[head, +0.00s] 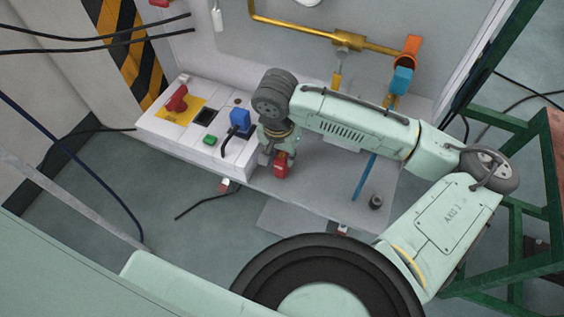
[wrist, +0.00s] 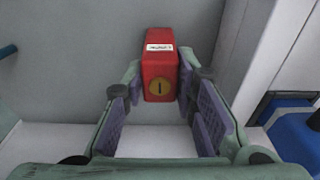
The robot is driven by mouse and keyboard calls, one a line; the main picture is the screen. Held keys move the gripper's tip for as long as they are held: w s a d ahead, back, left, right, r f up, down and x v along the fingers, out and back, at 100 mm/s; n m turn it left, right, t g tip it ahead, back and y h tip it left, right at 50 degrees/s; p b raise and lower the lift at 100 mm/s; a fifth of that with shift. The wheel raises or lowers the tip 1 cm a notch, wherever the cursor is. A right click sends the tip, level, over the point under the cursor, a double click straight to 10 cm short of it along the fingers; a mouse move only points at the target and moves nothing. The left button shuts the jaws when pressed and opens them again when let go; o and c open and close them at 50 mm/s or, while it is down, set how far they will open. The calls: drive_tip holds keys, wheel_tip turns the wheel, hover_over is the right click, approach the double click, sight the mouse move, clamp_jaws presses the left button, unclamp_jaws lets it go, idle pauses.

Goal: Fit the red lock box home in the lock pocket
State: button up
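The red lock box (head: 281,165) hangs below my gripper (head: 273,153) at the right end of the white control panel, in front of the grey shelf. In the wrist view the red lock box (wrist: 160,60) has a white label and a round yellow face with a dark slot. My gripper (wrist: 160,85) has one padded finger on each side of it, and the pads appear to press on its sides. I cannot pick out the lock pocket in either view.
The white panel (head: 160,128) carries a red rotary switch (head: 177,99) on a yellow plate, a green button (head: 209,140) and a blue plug (head: 240,121) close left of my gripper. A blue rod (head: 364,177) and a dark knob (head: 376,202) are on the shelf at right.

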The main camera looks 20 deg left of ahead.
clamp_jaws()
drive_tip(key=shift+r, duration=0.15)
